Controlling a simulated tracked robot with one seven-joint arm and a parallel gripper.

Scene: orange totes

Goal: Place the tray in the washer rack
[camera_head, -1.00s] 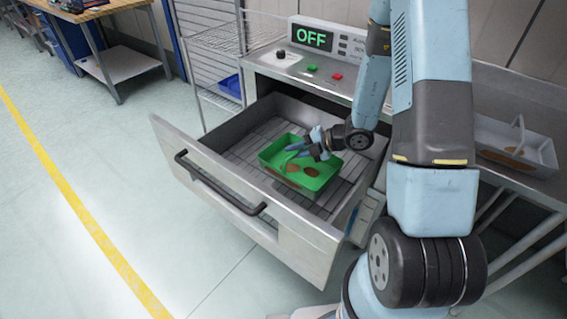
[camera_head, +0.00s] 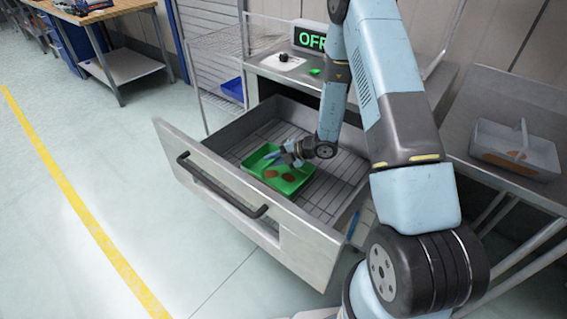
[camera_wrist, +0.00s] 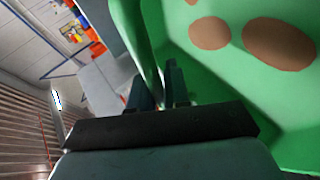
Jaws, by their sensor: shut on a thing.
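The green tray (camera_head: 286,184) with brown spots is inside the open drawer of the washer, over the wire rack (camera_head: 325,187). I cannot tell whether it rests on the rack or hangs just above it. My gripper (camera_head: 279,156) reaches down to the tray from the right and is shut on it. In the wrist view my fingers (camera_wrist: 174,88) close on a green upright part, and the green tray (camera_wrist: 225,75) with its brown spots fills the right side. The washer drawer (camera_head: 245,205) is pulled out, with a dark handle on its front.
The washer panel shows a green OFF sign (camera_head: 311,38) and a green button (camera_head: 315,71). A grey tray (camera_head: 515,150) with a handle and brown spots stands on the metal counter at right. A wire shelf with a blue bin (camera_head: 232,87) stands behind the drawer. Floor at left is clear.

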